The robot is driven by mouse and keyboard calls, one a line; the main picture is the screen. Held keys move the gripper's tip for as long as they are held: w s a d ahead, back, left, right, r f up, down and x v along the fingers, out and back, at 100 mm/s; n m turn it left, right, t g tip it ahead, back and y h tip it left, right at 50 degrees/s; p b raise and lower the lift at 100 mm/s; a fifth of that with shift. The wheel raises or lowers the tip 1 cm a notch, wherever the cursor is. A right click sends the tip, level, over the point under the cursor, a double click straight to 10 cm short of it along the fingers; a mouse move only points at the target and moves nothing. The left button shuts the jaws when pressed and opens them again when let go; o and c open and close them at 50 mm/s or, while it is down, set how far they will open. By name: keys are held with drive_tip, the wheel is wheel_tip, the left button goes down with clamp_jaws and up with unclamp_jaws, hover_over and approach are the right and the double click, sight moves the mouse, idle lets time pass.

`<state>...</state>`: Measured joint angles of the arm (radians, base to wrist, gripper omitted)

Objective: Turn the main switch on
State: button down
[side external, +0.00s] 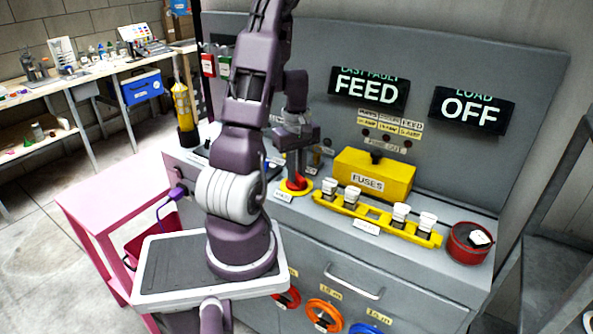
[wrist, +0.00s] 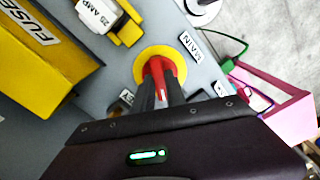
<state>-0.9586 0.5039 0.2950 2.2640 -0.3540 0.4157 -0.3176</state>
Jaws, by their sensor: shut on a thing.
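The main switch is a red handle on a round yellow plate (side external: 306,189) on the grey bench top, left of the fuses. In the wrist view its red handle (wrist: 157,69) stands at the middle of the yellow plate, beside a MAIN label (wrist: 191,47). My gripper (side external: 297,178) points down over it, and its two dark fingers (wrist: 160,90) are shut on the red handle. The fingers hide part of the handle. The right display (side external: 471,108) reads LOAD OFF, and the left display (side external: 368,88) reads FEED under LAST FAULT.
Right of the switch are a yellow FUSES box (side external: 389,163), a yellow rail (side external: 377,217) with several white fuses, and a red round container (side external: 462,248). A pink table (side external: 92,202) stands to the left. Orange and blue rings hang on the cabinet front below.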

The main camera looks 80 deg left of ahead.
sight(297, 174)
drive_tip(key=m, duration=0.6)
drive_tip(key=shift+m, duration=0.3)
drive_tip(key=m, duration=0.5)
drive_tip(key=shift+m, duration=0.4)
drive_tip(key=c, duration=1.4)
unclamp_jaws()
drive_tip(key=shift+o, duration=0.2)
wheel_tip(297, 174, up, 7)
drive_tip(key=shift+r, duration=0.1)
